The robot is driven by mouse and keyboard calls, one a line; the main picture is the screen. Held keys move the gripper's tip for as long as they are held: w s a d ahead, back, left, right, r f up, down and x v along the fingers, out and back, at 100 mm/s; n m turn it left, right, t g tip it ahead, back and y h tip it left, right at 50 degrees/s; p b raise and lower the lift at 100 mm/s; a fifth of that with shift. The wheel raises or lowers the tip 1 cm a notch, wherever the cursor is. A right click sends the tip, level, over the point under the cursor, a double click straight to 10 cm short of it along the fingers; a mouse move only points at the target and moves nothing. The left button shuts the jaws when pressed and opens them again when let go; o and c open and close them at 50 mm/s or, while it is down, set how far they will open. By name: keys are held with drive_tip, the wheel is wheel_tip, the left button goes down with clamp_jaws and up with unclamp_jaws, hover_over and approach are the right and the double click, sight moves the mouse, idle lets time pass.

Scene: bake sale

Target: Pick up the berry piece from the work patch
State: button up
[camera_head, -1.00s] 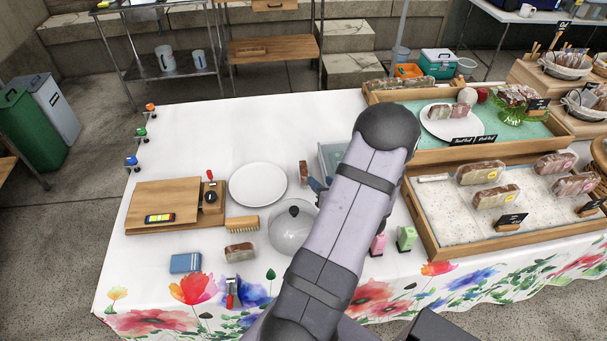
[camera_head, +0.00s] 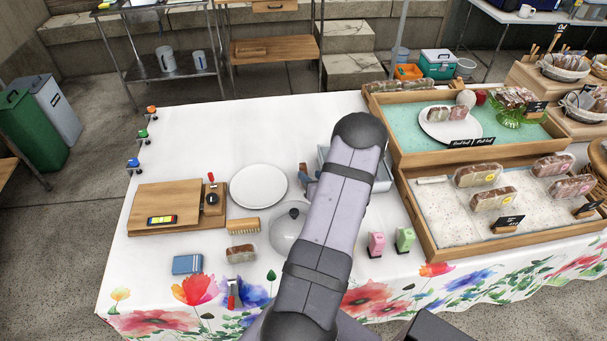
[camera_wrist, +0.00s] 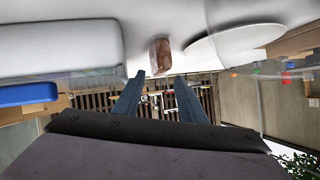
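A small brown piece (camera_head: 303,170) with a darker edge stands on the white tablecloth, just right of the round white plate; it fits the berry piece, but no label is readable. No separate mark for the work patch can be made out. In the wrist view the brown piece (camera_wrist: 161,54) shows ahead of my fingertips, roughly in line with the gap between them. My gripper (camera_wrist: 159,76) is open and empty, its two blue-grey fingers apart. In the head view my arm hides most of the gripper; a bluish finger (camera_head: 309,186) shows close to the piece.
The white plate (camera_head: 258,187) is left of the piece, and a clear dome (camera_head: 286,232) stands in front. A grey-blue tray (camera_head: 324,157) is close on the right. A wrapped slice (camera_head: 240,253), brush (camera_head: 229,226) and wooden board (camera_head: 160,199) lie left. The back-left cloth is clear.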

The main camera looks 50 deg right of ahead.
sight(306, 172)
drive_tip(key=shift+p+x, duration=0.55)
drive_tip(key=shift+x, duration=1.6)
drive_tip(key=shift+w+a, duration=0.1)
drive_tip(key=c, duration=0.5)
